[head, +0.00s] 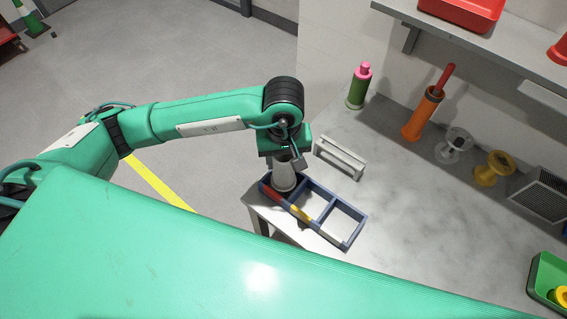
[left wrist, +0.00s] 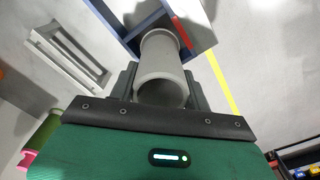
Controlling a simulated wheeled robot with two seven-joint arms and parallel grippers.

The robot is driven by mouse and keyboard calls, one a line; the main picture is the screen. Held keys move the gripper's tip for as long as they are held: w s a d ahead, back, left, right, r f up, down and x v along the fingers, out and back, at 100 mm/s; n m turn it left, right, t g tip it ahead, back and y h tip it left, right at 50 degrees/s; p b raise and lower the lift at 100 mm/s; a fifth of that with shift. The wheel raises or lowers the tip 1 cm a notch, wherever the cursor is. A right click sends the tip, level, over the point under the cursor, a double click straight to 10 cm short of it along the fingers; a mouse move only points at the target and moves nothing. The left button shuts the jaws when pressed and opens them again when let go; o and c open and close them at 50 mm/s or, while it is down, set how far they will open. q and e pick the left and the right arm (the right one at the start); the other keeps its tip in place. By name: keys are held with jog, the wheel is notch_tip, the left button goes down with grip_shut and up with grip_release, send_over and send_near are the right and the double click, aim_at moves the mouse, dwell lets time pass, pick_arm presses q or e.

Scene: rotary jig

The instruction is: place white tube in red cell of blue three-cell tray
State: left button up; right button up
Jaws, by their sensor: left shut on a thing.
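The blue three-cell tray (head: 354,237) sits at the table's near left edge. Its front wall carries a red strip (head: 273,192) at the left cell, a yellow one at the middle and a white one at the right. My left gripper (head: 285,160) is shut on the white tube (head: 284,180), held roughly upright at the left, red-marked cell. In the left wrist view, the tube (left wrist: 160,72) is between the fingers, its far end beside the red strip (left wrist: 182,33). Whether it touches the cell floor I cannot tell. The middle and right cells look empty. My right gripper is out of view.
A light grey rack (head: 340,158) stands just behind the tray. A green bottle with a pink top (head: 358,88), an orange cylinder (head: 422,116), a clear spool (head: 455,145) and a yellow spool (head: 493,168) stand along the wall. The table right of the tray is clear.

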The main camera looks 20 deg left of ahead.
aim_at(284, 180)
pick_arm(q)
jog(key=shift+f, duration=0.55)
notch_tip(284, 180, down, 2)
jog(key=shift+f+p, duration=0.15)
jog(key=shift+p, duration=0.35)
jog(key=shift+f, duration=0.4)
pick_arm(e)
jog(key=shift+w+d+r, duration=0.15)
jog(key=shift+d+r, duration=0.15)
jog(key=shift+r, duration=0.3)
pick_arm(q)
jog(key=shift+f, duration=0.2)
jog(key=o, duration=1.5)
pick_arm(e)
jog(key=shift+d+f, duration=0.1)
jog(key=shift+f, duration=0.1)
pick_arm(q)
jog(key=shift+r, duration=0.15)
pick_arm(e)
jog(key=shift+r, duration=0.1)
